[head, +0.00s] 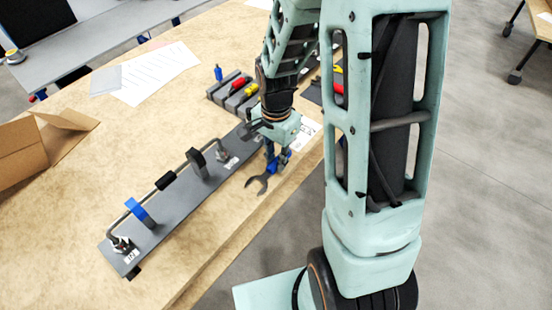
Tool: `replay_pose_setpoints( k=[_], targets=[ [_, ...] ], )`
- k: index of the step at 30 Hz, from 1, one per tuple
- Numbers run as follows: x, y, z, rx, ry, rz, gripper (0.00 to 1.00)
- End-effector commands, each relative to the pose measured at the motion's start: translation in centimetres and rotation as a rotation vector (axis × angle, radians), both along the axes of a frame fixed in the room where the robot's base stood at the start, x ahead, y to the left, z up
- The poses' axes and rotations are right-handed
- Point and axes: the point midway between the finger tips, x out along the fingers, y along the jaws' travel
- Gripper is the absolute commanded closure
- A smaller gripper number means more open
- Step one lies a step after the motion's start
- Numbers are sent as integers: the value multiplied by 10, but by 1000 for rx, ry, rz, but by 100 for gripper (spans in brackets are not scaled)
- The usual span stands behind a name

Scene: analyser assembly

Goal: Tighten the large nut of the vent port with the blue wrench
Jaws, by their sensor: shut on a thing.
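My gripper (277,160) hangs over the table just right of the dark grey panel, shut on the blue wrench (259,182). The wrench's dark open-ended jaw sticks out below the gripper and points down-left, beside the panel's right edge and apart from the fittings. Blue shows around the fingers, where the grip is partly hidden. The panel (180,221) carries a bent tube with a metal fitting (122,245) at the near left end and another fitting (221,154) at the far right end. Both have small white labels, too small to read, so I cannot tell which is the vent port.
A blue clamp (140,213) and a dark clamp (197,163) stand up from the panel. A grey tool rack (233,92) with red and yellow handles stands behind my arm. An open cardboard box (40,150) is at left. The table front is clear.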

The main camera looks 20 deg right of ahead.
Motion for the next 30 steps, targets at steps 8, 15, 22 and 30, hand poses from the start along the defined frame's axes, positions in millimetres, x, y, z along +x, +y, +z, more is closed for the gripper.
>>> replay_pose_setpoints(
  k=[8,15,22,30],
  targets=[
    [4,-4,26,0,-3,-1,100],
    [8,-10,54,0,-3,-2,100],
    [9,-12,61,1,-1,0,100],
    [10,-13,61,1,-1,-7,100]
  ],
)
